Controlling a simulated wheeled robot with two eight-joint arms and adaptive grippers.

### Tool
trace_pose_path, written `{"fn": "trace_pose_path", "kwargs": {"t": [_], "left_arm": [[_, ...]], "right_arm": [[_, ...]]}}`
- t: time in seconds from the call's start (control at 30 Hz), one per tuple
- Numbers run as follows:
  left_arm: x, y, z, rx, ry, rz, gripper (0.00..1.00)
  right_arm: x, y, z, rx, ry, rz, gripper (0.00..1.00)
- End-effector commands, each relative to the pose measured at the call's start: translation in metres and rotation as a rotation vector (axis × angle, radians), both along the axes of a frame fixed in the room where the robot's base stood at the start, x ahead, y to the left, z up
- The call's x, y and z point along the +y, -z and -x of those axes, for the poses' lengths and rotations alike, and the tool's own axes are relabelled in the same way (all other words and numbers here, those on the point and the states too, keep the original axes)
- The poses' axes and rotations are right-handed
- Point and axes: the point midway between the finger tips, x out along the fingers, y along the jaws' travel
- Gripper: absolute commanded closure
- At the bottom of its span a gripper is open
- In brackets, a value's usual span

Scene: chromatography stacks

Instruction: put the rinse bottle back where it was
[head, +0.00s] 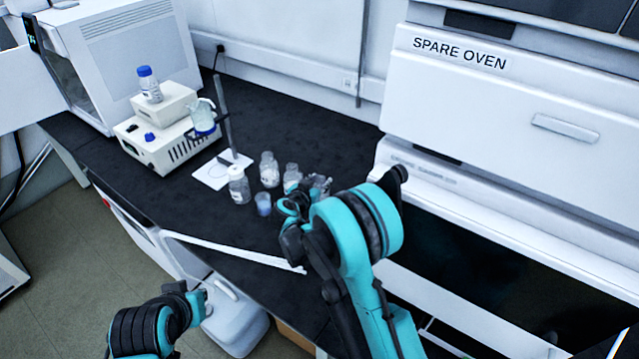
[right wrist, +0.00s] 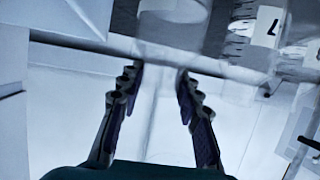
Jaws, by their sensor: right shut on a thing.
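My right gripper (head: 298,205) is among the clear bottles at the bench's front edge. In the right wrist view its fingers (right wrist: 161,78) are closed on a see-through bottle (right wrist: 170,28), faint against the pale background. I cannot tell from its look whether this is the rinse bottle. Clear bottles stand near the gripper: one (head: 239,186) on the left, one (head: 269,170) behind it and one (head: 291,176) close to the gripper. A small cup with bluish contents (head: 263,204) stands in front. My left gripper (head: 197,298) is low, off the bench, its fingers unclear.
A white instrument (head: 150,148) carries a blue-capped bottle (head: 149,85). The spare oven (head: 480,95) stands at the right. The black bench (head: 320,125) is clear behind the bottles.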

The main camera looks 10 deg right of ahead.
Motion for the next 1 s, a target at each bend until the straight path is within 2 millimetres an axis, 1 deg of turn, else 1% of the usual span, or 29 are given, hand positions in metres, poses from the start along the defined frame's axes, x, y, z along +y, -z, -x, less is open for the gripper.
{"fn": "trace_pose_path", "kwargs": {"t": [0.13,0.17,0.2,0.23,0.5,0.63,0.77,1.0], "left_arm": [[0.0,0.001,0.0,0.0,0.0,0.0,1.0],[0.0,0.002,0.0,0.0,0.0,0.0,1.0],[0.0,0.001,0.0,0.0,0.0,0.0,1.0],[0.0,0.001,0.0,0.0,0.0,0.0,1.0],[0.0,0.001,0.0,0.0,0.0,0.0,1.0],[0.0,-0.002,0.0,0.0,0.0,0.0,1.0],[0.0,-0.009,0.0,0.0,0.0,0.0,1.0],[0.0,-0.022,0.0,0.0,0.0,0.0,1.0]], "right_arm": [[0.0,0.001,0.0,0.0,0.0,0.001,1.0],[0.0,0.002,0.0,0.0,0.0,0.0,0.64],[0.0,0.001,0.0,0.0,0.0,0.0,0.53],[0.0,0.001,0.0,0.0,0.0,0.0,0.45],[0.0,0.001,0.0,0.0,0.0,0.0,0.45],[0.002,-0.003,0.003,0.0,-0.001,0.0,0.45],[0.014,-0.012,0.018,0.0,-0.004,0.0,0.45],[0.041,-0.032,0.06,0.0,-0.004,0.001,0.45]]}}
